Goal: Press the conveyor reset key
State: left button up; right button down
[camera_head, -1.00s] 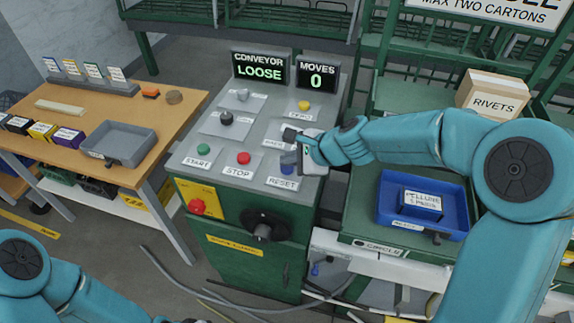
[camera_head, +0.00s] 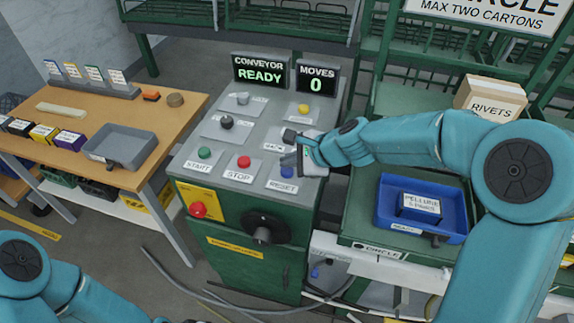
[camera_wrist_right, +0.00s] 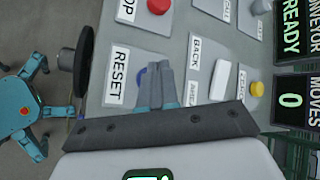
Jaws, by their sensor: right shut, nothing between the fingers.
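The blue reset key (camera_head: 287,172) sits at the front right of the grey control panel (camera_head: 215,152), above its RESET label. In the wrist view the blue key (camera_wrist_right: 140,77) shows partly behind my fingers. My right gripper (camera_head: 287,160) is shut and empty, with its fingertips just above and behind the key in the head view. It also shows in the wrist view (camera_wrist_right: 157,70). I cannot tell whether the tips touch the key. The conveyor display (camera_head: 260,73) reads READY. My left gripper is out of view; only part of the left arm shows at lower left.
A red stop button (camera_head: 243,161) and green start button (camera_head: 205,152) lie left of the key. A red knob (camera_head: 198,209) and black handwheel (camera_head: 264,228) are on the front. A blue tray (camera_head: 455,233) stands right. The moves display (camera_head: 317,81) reads 0.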

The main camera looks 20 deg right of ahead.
aim_at(290, 172)
jog(key=shift+r, duration=0.3)
notch_tip(290, 172, up, 5)
jog(key=p, duration=0.5)
jog(key=shift+f, duration=0.1)
dwell(0.8)
